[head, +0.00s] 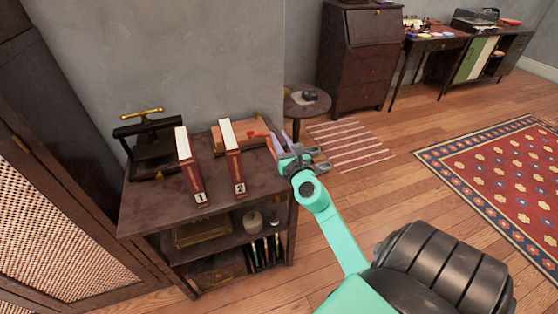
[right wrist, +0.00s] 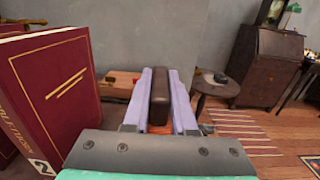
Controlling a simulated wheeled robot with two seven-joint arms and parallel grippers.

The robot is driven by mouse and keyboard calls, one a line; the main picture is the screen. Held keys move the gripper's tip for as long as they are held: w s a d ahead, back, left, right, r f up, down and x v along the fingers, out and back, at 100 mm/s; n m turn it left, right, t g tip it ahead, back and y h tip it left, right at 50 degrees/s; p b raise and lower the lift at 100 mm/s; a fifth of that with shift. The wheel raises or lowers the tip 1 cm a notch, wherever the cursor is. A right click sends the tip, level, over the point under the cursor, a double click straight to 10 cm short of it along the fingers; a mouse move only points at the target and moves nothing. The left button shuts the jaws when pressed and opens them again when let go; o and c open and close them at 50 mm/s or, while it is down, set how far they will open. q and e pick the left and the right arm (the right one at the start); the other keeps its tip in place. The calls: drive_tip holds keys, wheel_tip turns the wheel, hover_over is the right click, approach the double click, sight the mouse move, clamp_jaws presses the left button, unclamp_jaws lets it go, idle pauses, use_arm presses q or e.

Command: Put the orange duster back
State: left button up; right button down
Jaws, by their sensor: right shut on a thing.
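My right gripper (head: 278,144) is at the right end of the dark cabinet top. In the right wrist view, its two lilac fingers (right wrist: 164,100) are shut on a dark brown block with orange below it, which I take as the orange duster (right wrist: 159,88). In the head view the duster is mostly hidden by the gripper. A wooden tray (head: 228,145) lies at the back of the cabinet top, left of the gripper, with a small red thing (head: 257,134) at its right end. My left gripper is not in view.
Two dark red books, marked 1 (head: 190,176) and 2 (head: 236,172), stand on the cabinet top (head: 155,205). A black press (head: 150,145) with a brass handle is at its left. A round side table (head: 318,103) stands beyond the gripper. Open floor lies to the right.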

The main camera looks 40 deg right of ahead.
wheel_tip(320, 180, down, 10)
drive_tip(key=b, duration=0.4)
drive_tip(key=shift+w+f, duration=0.1)
drive_tip(key=shift+f+b, duration=0.35)
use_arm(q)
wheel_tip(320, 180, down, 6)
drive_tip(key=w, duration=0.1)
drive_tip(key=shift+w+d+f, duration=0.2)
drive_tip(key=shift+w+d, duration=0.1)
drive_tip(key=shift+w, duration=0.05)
use_arm(e)
drive_tip(key=shift+w, duration=0.1)
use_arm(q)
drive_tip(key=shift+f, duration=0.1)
use_arm(e)
drive_tip(key=shift+f, duration=0.15)
drive_tip(key=c, duration=0.7)
unclamp_jaws()
drive_tip(key=shift+c, duration=0.2)
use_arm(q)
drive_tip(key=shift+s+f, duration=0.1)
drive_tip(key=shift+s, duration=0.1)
